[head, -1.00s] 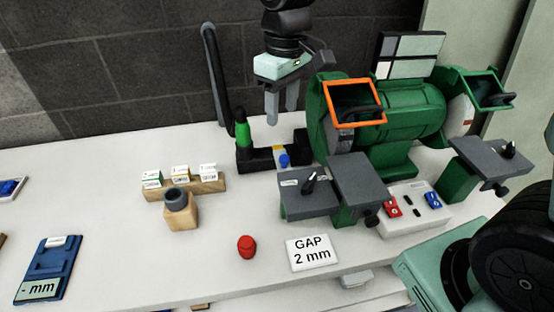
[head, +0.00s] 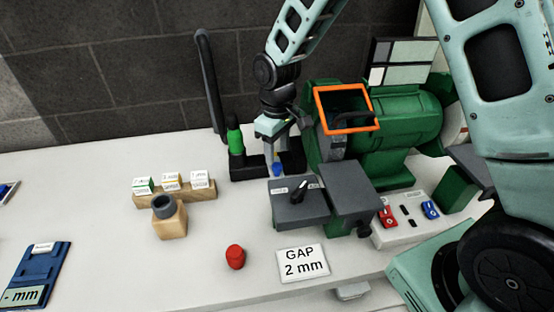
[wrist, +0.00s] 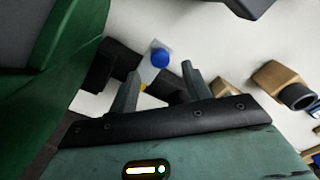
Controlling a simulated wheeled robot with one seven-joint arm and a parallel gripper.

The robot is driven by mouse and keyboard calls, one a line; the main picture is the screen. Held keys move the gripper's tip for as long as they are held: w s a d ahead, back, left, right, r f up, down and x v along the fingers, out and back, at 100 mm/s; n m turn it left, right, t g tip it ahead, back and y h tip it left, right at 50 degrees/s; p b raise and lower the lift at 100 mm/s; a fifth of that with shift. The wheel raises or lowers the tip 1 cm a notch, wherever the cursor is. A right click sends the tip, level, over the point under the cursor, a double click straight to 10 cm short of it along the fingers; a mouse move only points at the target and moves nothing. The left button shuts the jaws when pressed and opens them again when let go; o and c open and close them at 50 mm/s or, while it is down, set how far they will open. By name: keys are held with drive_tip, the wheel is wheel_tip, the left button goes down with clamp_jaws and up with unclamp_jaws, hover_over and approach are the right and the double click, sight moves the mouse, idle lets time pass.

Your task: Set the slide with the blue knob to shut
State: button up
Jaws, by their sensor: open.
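The blue knob (head: 277,170) stands on a slide in front of a black base (head: 243,172) at the left of the green grinder. In the wrist view the blue knob (wrist: 160,59) sits on a pale grey plate with a yellow mark, and black blocks flank it. My gripper (head: 274,157) is over the slide, close above and behind the knob. In the wrist view my gripper (wrist: 161,67) is open, and the knob shows between its fingertips, apparently untouched. My gripper covers part of the slide in the head view, so its exact position is hard to tell.
A green bottle-like piece (head: 235,142) and a dark upright hose (head: 208,85) stand at the left. The grinder (head: 400,135) with its orange-framed shield (head: 345,108) and grey rest (head: 298,207) is close on the right. A wooden block (head: 170,220) stands on clear bench at the front left.

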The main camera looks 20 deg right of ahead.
sight(277, 165)
drive_tip(key=shift+f, duration=2.25)
clamp_jaws()
drive_tip(key=shift+w+d+r+p, duration=0.1)
drive_tip(key=shift+w+d+p, duration=0.15)
drive_tip(key=shift+w, duration=0.95)
drive_tip(key=shift+w+d+p, duration=0.15)
drive_tip(key=shift+w+d, duration=0.05)
drive_tip(key=shift+w, duration=1)
unclamp_jaws()
drive_tip(key=shift+w, duration=0.15)
